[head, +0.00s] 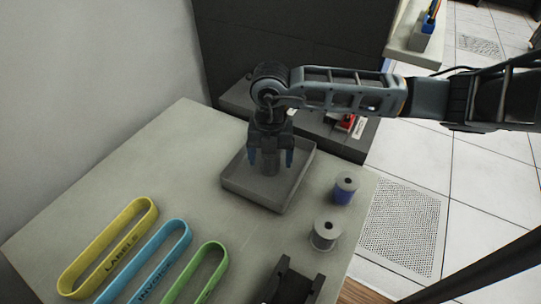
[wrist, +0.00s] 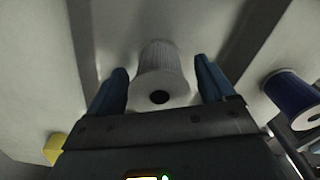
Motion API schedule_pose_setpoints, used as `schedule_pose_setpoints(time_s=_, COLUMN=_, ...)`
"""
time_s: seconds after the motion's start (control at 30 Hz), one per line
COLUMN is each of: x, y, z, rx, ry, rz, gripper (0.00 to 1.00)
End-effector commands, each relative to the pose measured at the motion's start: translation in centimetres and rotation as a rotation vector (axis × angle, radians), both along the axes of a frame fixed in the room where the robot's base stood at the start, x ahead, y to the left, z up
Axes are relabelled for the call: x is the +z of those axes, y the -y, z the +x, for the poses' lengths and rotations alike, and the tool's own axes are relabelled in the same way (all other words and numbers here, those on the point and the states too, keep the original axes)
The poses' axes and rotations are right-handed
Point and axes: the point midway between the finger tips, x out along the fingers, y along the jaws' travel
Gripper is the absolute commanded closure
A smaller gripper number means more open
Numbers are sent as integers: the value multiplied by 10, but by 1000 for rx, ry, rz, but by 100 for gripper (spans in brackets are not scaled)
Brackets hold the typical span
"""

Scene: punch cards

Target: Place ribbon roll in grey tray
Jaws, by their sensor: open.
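My gripper (head: 271,163) points down over the grey tray (head: 278,204) in the head view. Its two blue fingers are open, one on each side of a grey ribbed roll (head: 271,166). In the wrist view the roll (wrist: 160,68) stands between the spread fingers (wrist: 162,88), its dark hole facing the camera, with a gap visible on each side. The roll appears upright inside the tray; its base is hard to make out. The gripper partly hides its top in the head view.
A blue spool (head: 345,188) and a pale grey spool (head: 326,236) stand right of the tray. Yellow (head: 106,247), blue (head: 146,264) and green (head: 198,278) labelled loops lie front left. A black holder (head: 291,284) is at the front edge. The table's back left is clear.

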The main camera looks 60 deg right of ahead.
Motion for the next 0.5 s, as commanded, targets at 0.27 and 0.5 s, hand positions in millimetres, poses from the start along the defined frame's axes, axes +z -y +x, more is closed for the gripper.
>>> schedule_pose_setpoints(time_s=0.27, x=15, y=0, z=1, rx=0, ry=3, rz=-2, gripper=17)
schedule_pose_setpoints(time_s=0.5, x=63, y=0, z=1, rx=3, ry=4, rz=-3, gripper=17)
